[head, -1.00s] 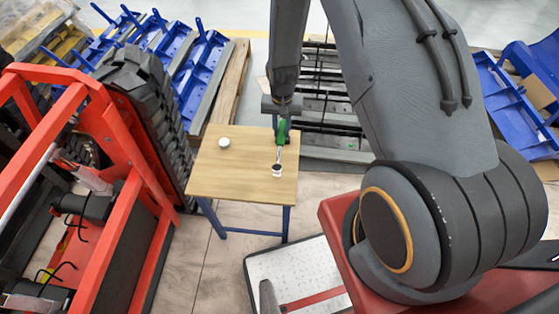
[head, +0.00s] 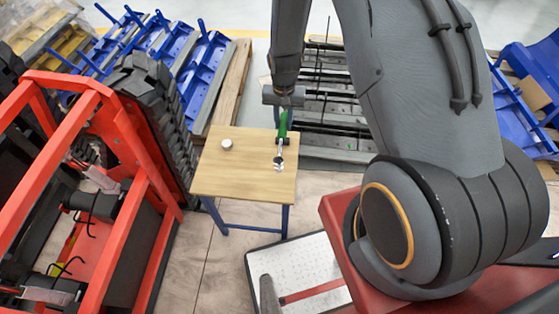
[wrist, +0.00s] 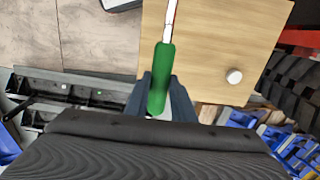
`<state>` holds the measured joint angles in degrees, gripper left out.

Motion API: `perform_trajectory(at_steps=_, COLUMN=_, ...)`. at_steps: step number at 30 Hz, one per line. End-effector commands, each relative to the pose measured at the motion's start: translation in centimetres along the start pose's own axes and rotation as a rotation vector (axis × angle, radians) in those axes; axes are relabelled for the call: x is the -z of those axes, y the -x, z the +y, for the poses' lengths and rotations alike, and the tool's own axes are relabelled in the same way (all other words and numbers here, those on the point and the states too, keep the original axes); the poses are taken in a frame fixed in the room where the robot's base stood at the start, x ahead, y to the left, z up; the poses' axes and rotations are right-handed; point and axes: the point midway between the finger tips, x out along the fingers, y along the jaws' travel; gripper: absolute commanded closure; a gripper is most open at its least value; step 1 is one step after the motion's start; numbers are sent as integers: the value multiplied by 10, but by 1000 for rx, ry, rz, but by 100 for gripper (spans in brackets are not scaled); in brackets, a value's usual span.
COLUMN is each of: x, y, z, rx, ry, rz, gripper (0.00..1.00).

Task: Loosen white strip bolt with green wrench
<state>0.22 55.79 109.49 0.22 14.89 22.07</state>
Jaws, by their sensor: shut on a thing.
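My gripper (head: 283,140) is shut on the green handle of the wrench (head: 282,122) above the wooden table. In the wrist view my gripper (wrist: 160,103) has a finger on each side of the green handle (wrist: 161,75). The wrench's silver shaft points toward the near edge of the table, and its dark head is by a small white piece (head: 279,167), perhaps the white strip bolt. Whether the head touches it cannot be told. The wrench head is out of the wrist view.
A white round object (head: 226,144) stands on the left of the wooden table (head: 235,178); it also shows in the wrist view (wrist: 234,76). A red-framed tracked carrier (head: 95,165) stands close on the left. Blue parts lie on pallets behind.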

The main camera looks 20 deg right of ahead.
Motion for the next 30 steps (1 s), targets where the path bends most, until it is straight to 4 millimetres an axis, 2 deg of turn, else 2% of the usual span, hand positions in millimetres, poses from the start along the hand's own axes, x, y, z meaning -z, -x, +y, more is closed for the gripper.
perform_trajectory(at_steps=1, x=-11, y=4, z=4, rx=-1, ry=0, rz=-2, gripper=100)
perform_trajectory(at_steps=24, x=-138, y=2, z=57, rx=-1, ry=0, rz=-3, gripper=100)
perform_trajectory(at_steps=30, x=-163, y=1, z=67, rx=0, ry=0, rz=-1, gripper=100)
